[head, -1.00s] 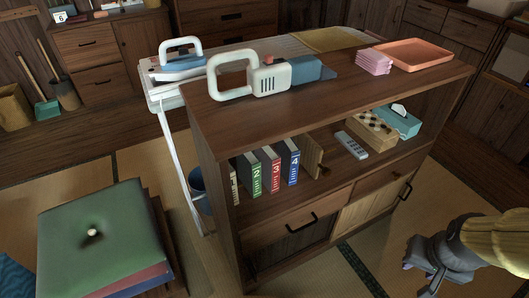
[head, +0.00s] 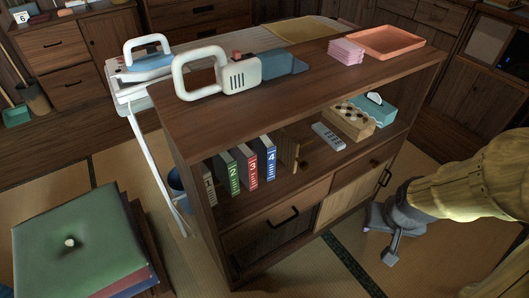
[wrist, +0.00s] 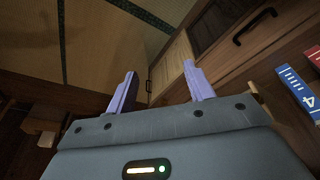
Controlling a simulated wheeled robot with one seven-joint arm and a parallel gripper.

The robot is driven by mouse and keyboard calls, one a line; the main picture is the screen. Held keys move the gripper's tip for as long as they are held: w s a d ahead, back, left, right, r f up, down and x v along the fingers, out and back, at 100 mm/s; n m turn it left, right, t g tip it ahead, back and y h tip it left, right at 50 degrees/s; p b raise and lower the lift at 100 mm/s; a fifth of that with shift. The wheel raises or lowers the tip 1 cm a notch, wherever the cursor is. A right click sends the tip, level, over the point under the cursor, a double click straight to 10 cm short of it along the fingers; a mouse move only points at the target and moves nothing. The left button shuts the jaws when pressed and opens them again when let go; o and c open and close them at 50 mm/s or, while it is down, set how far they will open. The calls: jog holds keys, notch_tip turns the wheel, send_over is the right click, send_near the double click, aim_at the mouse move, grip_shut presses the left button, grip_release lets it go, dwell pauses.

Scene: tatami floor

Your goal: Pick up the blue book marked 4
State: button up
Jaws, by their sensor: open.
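The blue book marked 4 (head: 270,160) stands upright at the right end of a row of books on the cabinet's open shelf, with its spine facing out. It also shows at the right edge of the wrist view (wrist: 297,90), partly cut off. The red book marked 3 (head: 253,163) stands directly to its left, then the green book marked 2 (head: 233,173) and a pale book marked 1 (head: 209,187). My gripper (wrist: 160,88) is open and empty, its two purple fingers apart. In the head view it is low in front of the cabinet's right side, clear of the books.
A brown wooden piece (head: 290,154) stands just right of the blue book. A grey remote (head: 328,136), a checkered box (head: 348,121) and a teal tissue box (head: 373,110) lie farther right on the shelf. Drawer handles (head: 283,218) stick out below.

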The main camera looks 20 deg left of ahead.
jog(key=w+a+f+n+t+y+p, duration=0.4)
jog(key=w+a+n+t+p, duration=0.15)
jog(key=w+a, duration=0.5)
jog(key=s+a+r+n+t+y+p, duration=0.1)
jog(key=s+a+r+t+y+p, duration=0.1)
jog(key=a+y, duration=0.2)
jog(key=s+a+r+n+t+y+p, duration=0.1)
jog(key=s+a+r+t+y+p, duration=0.1)
jog(key=a+y, duration=0.2)
jog(key=shift+s+a+y, duration=0.15)
jog(key=shift+a+y, duration=0.15)
jog(key=shift+a, duration=0.95)
jog(key=shift+a+n, duration=0.1)
jog(key=shift+n, duration=0.15)
jog(key=b+x, duration=0.4)
jog(key=b, duration=0.1)
jog(key=shift+f, duration=0.15)
jog(key=shift+b, duration=0.65)
